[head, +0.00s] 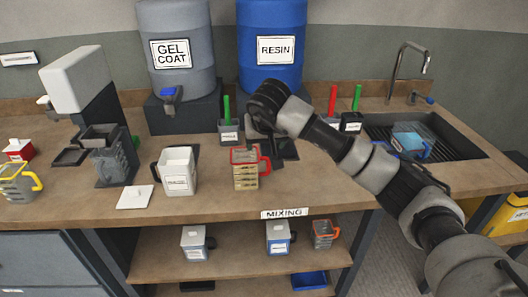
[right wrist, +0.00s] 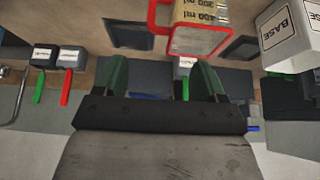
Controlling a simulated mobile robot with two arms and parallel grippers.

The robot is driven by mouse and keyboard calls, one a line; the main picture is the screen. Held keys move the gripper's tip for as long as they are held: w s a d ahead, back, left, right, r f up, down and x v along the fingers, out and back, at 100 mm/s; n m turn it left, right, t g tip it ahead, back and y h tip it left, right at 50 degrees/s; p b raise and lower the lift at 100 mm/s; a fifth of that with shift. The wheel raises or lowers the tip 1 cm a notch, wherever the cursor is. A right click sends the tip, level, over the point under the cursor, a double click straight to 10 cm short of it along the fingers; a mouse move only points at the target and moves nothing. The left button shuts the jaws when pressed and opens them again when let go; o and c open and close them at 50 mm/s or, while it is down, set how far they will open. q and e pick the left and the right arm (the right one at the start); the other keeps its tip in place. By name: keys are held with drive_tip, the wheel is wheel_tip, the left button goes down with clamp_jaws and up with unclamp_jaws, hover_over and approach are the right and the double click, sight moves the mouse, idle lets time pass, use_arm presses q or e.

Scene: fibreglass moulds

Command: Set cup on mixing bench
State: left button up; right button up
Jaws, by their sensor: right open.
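A clear measuring cup with a red rim and handle and yellowish bands (head: 245,177) stands upright on the mixing bench (head: 300,190), near the front edge above the MIXING label. It also shows at the top of the right wrist view (right wrist: 196,32), cut off by the frame edge. My right gripper (head: 258,140) is just behind and above the cup in the head view. In the right wrist view its green fingers (right wrist: 163,75) are spread apart with nothing held between them. The cup is beyond the fingertips. My left gripper is not in view.
A white pitcher (head: 177,171) stands left of the cup. Behind are a grey gel coat drum (head: 178,85) and a blue resin drum (head: 271,90). A sink (head: 455,140) is at right. A shelf below (head: 225,265) holds more cups. Bench right of the red-rimmed cup is clear.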

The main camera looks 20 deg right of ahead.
drive_tip(key=shift+v, duration=1.35)
